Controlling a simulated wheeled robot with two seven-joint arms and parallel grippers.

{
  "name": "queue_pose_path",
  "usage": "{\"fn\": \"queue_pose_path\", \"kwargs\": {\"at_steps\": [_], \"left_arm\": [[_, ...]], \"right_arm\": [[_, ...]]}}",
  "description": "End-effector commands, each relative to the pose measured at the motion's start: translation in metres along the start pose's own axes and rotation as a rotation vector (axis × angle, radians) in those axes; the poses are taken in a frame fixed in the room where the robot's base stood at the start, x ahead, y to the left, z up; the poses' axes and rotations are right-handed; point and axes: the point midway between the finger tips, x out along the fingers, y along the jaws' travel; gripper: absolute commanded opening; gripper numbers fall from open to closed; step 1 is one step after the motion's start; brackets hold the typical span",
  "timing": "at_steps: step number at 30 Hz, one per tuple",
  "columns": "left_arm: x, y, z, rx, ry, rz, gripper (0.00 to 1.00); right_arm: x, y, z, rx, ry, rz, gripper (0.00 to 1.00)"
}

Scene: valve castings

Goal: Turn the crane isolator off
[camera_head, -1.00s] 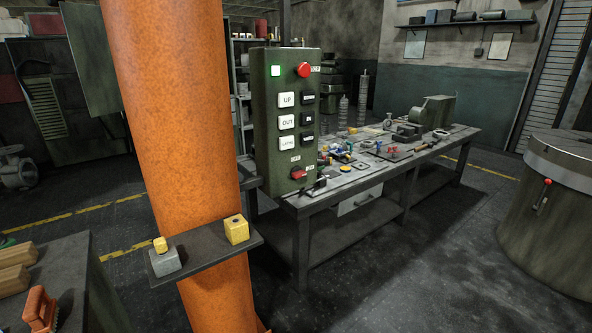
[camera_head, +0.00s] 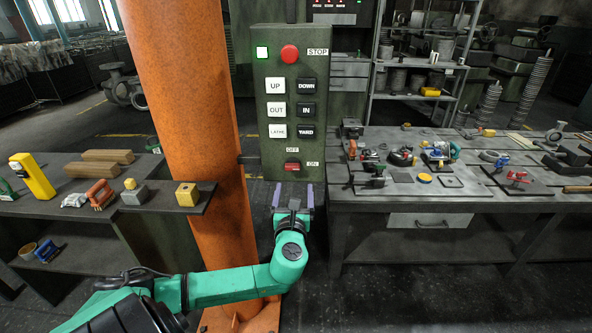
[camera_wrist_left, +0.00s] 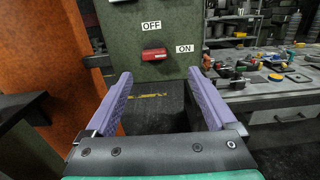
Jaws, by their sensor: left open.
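The crane isolator is a red switch handle (camera_head: 292,167) low on the green control panel (camera_head: 265,110). OFF is printed above it and ON to its right. In the left wrist view the red handle (camera_wrist_left: 154,54) lies horizontal, in line with the ON label. A green lamp (camera_head: 262,52) is lit at the panel's top left. My left gripper (camera_head: 293,188) is open and empty just below the handle, its purple fingers (camera_wrist_left: 160,75) spread to either side of it and pointing at the panel. I cannot tell the exact gap. My right gripper is out of view.
An orange column (camera_head: 180,80) stands left of the panel, with a small shelf (camera_head: 160,203) holding yellow and grey blocks. A cluttered workbench (camera_head: 440,205) is close on the right. White and black buttons and a red STOP button (camera_head: 290,54) sit above the isolator.

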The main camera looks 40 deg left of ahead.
Motion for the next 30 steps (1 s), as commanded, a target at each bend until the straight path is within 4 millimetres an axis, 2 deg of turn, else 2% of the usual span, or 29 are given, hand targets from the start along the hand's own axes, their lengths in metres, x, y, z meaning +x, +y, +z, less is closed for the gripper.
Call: {"fn": "queue_pose_path", "kwargs": {"at_steps": [3, 9, 13, 20, 21, 23, 27, 30], "left_arm": [[0.034, 0.001, 0.003, -0.001, -0.003, 0.005, 0.9], [0.078, 0.001, 0.001, -0.004, 0.0, 0.003, 0.9], [0.09, 0.0, -0.001, -0.004, 0.003, 0.001, 0.9], [0.092, 0.0, -0.001, -0.004, 0.004, 0.0, 0.9], [0.092, 0.0, -0.001, -0.004, 0.004, 0.0, 0.82], [0.092, 0.0, -0.001, -0.004, 0.004, 0.0, 0.59], [0.092, 0.0, -0.001, -0.004, 0.004, 0.001, 0.06], [0.092, 0.0, -0.001, -0.005, 0.004, 0.001, 0.04]], "right_arm": [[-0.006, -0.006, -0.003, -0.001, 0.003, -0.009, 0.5], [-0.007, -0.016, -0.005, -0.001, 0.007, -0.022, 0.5], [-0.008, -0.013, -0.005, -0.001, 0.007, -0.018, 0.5], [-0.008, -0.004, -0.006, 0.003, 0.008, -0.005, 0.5], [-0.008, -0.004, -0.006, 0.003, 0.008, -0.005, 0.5], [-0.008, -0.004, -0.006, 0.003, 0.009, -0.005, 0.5], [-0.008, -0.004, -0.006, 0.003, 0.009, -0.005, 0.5], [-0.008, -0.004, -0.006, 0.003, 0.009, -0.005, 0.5]]}}
